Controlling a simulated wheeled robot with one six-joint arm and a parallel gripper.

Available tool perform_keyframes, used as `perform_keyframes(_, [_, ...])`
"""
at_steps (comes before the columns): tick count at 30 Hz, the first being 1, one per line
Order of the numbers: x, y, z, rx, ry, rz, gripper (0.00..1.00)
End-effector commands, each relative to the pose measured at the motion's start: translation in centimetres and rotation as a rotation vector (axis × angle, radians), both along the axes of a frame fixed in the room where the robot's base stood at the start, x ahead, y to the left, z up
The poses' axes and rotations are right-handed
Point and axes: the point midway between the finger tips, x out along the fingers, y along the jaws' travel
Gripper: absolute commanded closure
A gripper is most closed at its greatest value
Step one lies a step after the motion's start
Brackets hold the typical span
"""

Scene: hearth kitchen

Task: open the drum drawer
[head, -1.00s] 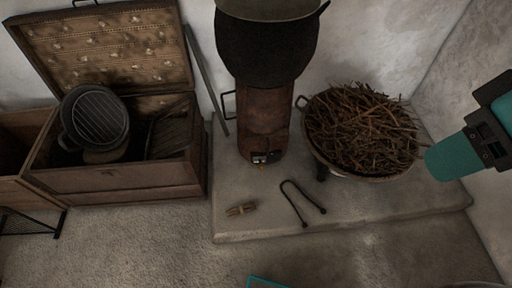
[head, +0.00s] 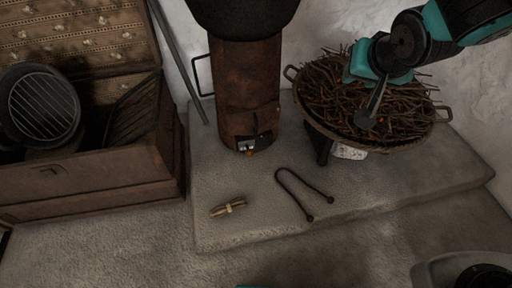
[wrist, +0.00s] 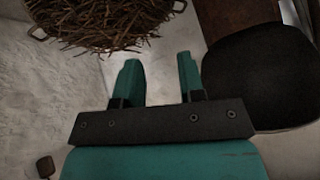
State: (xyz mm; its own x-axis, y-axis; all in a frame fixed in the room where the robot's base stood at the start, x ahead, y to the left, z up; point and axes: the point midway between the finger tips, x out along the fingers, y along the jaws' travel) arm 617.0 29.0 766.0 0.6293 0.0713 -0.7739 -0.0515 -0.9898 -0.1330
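The rusty brown drum (head: 247,85) stands upright on the stone hearth slab under a black pot (head: 245,15). Low on its front is a small dark opening or drawer front (head: 252,142) with a little brass-coloured knob; how far it is out, if at all, I cannot tell. My gripper (wrist: 159,80) is open and empty in the wrist view, its two teal fingers apart. In the head view my arm comes in from the upper right, with its teal and black end over the twig basket, right of the drum and apart from it. The fingertips are not clear there.
The twig-filled basket (head: 318,118) stands right of the drum. Dark tongs (head: 290,190) and a tied bundle of sticks (head: 228,207) lie on the slab (head: 345,205) in front. An open wooden chest (head: 95,180) stands at left. The slab directly before the drum is clear.

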Motion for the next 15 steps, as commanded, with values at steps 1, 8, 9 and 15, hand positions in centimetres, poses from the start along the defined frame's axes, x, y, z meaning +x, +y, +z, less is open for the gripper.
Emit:
perform_keyframes(1, [1.2,0.0,-5.0,-0.011,-0.045,-0.024,0.64])
perform_keyframes(8, [6.5,0.4,-15.2,-0.033,-0.312,-0.092,0.64])
perform_keyframes(9, [7.2,0.7,-16.9,-0.034,-0.360,-0.091,0.64])
perform_keyframes(15, [9.8,3.2,-25.5,-0.028,-0.586,-0.022,0.64])
